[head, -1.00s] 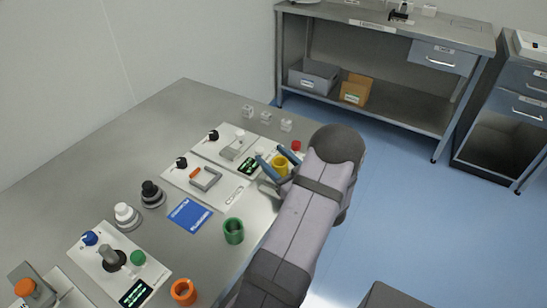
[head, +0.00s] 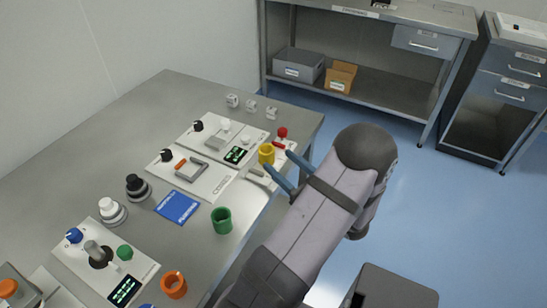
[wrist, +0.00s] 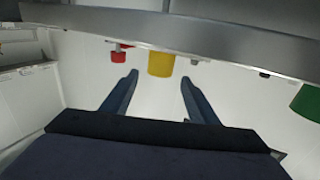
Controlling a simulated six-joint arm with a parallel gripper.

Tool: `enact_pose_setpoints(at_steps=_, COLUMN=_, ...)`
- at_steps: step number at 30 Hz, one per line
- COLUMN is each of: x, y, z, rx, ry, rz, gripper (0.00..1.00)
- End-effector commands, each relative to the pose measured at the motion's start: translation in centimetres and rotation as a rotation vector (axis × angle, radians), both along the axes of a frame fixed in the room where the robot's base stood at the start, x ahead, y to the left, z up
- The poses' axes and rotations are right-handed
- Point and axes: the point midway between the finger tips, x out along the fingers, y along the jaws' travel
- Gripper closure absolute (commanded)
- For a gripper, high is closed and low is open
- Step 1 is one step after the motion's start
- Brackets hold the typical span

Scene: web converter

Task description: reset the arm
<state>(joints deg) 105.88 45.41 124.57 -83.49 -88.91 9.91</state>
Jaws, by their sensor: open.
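My gripper (head: 277,160) is open at the right edge of the steel table (head: 95,125), beside the yellow cup (head: 266,153). In the wrist view, my gripper (wrist: 159,77) shows two blue fingers spread apart with nothing between them. The yellow cup (wrist: 161,63) lies beyond the fingertips, apart from them, near the table edge (wrist: 220,35). My arm reaches in from the bottom of the head view and hides part of the table's right edge.
A red knob (head: 282,132) stands near the yellow cup. A green cup (head: 221,220) and an orange cup (head: 174,285) stand nearer. Control panels (head: 192,172) and a blue card (head: 177,207) cover the table's middle. Blue floor (head: 440,215) is open at the right.

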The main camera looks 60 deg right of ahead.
Motion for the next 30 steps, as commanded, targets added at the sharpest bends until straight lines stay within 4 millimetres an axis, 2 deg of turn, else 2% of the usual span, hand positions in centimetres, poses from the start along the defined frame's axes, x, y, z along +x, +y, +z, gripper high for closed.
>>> enact_pose_setpoints(at_steps=6, x=-1.3, y=0.5, z=0.0, rx=0.001, ry=0.000, rz=-0.001, gripper=0.46)
enact_pose_setpoints(at_steps=21, x=-1.2, y=0.6, z=0.1, rx=0.003, ry=0.000, rz=0.000, gripper=0.46)
enact_pose_setpoints(at_steps=26, x=0.1, y=0.4, z=1.7, rx=0.053, ry=0.008, rz=-0.012, gripper=0.46)
enact_pose_setpoints(at_steps=30, x=2.7, y=0.3, z=4.2, rx=0.164, ry=0.021, rz=-0.044, gripper=0.46)
